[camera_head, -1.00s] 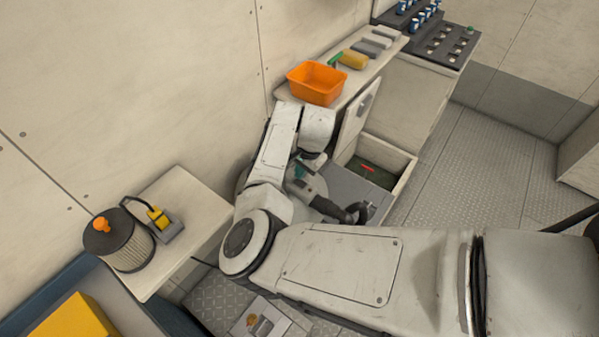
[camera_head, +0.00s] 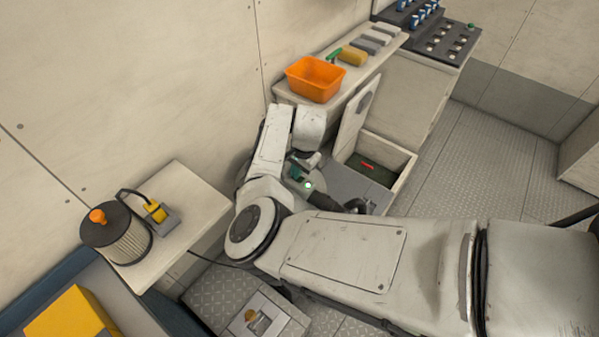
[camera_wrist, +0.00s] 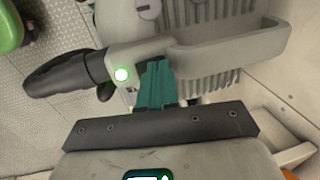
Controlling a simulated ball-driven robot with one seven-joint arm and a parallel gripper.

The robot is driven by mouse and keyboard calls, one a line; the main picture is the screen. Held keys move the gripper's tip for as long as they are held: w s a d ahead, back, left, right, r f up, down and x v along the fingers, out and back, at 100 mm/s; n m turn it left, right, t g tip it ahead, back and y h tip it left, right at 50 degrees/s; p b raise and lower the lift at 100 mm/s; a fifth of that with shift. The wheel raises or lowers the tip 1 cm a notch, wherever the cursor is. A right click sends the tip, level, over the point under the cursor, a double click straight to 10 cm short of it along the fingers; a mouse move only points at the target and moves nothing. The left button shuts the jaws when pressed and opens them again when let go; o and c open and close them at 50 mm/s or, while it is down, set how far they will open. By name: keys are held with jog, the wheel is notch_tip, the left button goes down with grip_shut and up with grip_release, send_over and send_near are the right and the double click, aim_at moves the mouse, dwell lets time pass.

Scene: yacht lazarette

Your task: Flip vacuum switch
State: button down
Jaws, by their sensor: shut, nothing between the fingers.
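The vacuum is a grey ribbed body (camera_wrist: 185,68) with a black hose end (camera_wrist: 68,76) at its left in the wrist view. The dark hose piece (camera_head: 326,202) lies just right of that light. My gripper (camera_wrist: 157,70) is shut and empty, its teal fingertips just right of the green light. I cannot tell whether they touch the vacuum. In the head view my arm partly hides the gripper and the vacuum.
An orange bin (camera_head: 314,80) and a yellow block (camera_head: 352,57) sit on the back shelf. An open bin (camera_head: 400,181) holds a red item. A filter cylinder (camera_head: 122,243) stands on the left table (camera_head: 192,204). Metal floor at the right (camera_head: 485,180) is clear.

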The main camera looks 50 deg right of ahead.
jog(key=shift+w+f, duration=0.1)
jog(key=shift+s+p, duration=0.6)
jog(key=shift+s, duration=0.3)
jog(key=shift+r, duration=0.2)
jog(key=shift+d+r, duration=0.1)
jog(key=shift+r, duration=0.15)
notch_tip(320, 180, up, 13)
jog(key=s+b, duration=0.2)
jog(key=s, duration=0.1)
jog(key=w+d+r+m+t+h, duration=0.1)
jog(key=w+d+r+t+h, duration=0.1)
jog(key=d+r, duration=0.65)
jog(key=a+f+n+g+y+b, duration=0.1)
jog(key=a+f, duration=0.7)
jog(key=shift+s+a+f+g+y+b, duration=0.2)
jog(key=shift+s+a+g+y+b, duration=0.05)
jog(key=shift+a+g+y+b, duration=0.15)
